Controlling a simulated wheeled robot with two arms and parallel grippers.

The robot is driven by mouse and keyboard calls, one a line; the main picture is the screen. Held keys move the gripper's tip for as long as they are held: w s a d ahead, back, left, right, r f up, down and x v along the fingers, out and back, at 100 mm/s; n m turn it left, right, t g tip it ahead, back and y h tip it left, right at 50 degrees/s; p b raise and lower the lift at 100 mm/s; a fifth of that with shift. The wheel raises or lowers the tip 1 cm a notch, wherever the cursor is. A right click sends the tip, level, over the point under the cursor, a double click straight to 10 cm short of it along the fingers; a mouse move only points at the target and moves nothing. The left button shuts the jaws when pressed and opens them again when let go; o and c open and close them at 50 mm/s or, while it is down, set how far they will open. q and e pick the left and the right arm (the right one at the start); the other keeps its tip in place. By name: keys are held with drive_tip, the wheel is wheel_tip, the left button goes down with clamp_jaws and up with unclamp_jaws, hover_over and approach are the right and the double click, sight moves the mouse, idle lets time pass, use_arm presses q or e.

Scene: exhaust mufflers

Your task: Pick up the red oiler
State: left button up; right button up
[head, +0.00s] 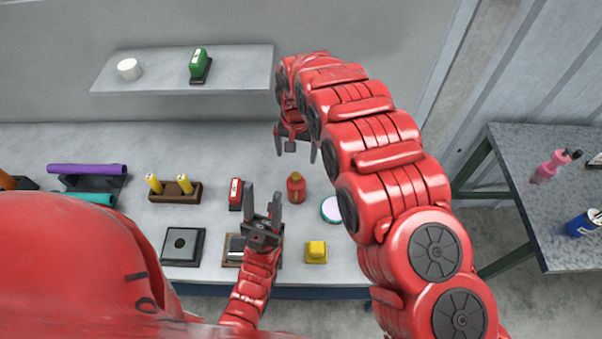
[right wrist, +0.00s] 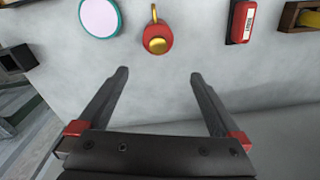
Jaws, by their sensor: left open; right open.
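The red oiler (head: 296,187), a small red bottle with a gold top, stands upright on the grey workbench near the middle of the head view. It also shows at the top of the right wrist view (right wrist: 157,38), beyond the open fingers. My right gripper (head: 297,150) is open and empty, above the bench on the far side of the oiler and apart from it. The fingers also show in the right wrist view (right wrist: 160,95). My left gripper (head: 262,205) is open and empty, to the left of the oiler and lower in the picture.
A red box (head: 235,194) stands left of the oiler. A round white-and-teal dish (head: 331,209) lies right of it. A yellow block (head: 316,251) sits in front. Yellow-handled items in a wooden holder (head: 175,191) stand farther left. A shelf (head: 240,70) hangs behind.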

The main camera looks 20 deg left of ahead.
sight(296, 175)
drive_tip(key=shift+s+d+r, duration=0.1)
drive_tip(key=shift+s+r, duration=0.35)
drive_tip(key=shift+s, duration=0.15)
drive_tip(key=shift+s+f+b, duration=0.1)
drive_tip(key=shift+s+b, duration=0.15)
drive_tip(key=shift+b, duration=0.05)
wheel_tip(296, 175, down, 7)
drive_tip(key=b, duration=0.7)
wheel_tip(296, 175, down, 3)
drive_tip(key=shift+r+p, duration=0.1)
drive_tip(key=shift+p, duration=0.95)
wheel_tip(296, 175, down, 2)
drive_tip(key=shift+p, duration=0.35)
drive_tip(key=shift+f+p, duration=0.9)
drive_tip(key=shift+f, duration=1.65)
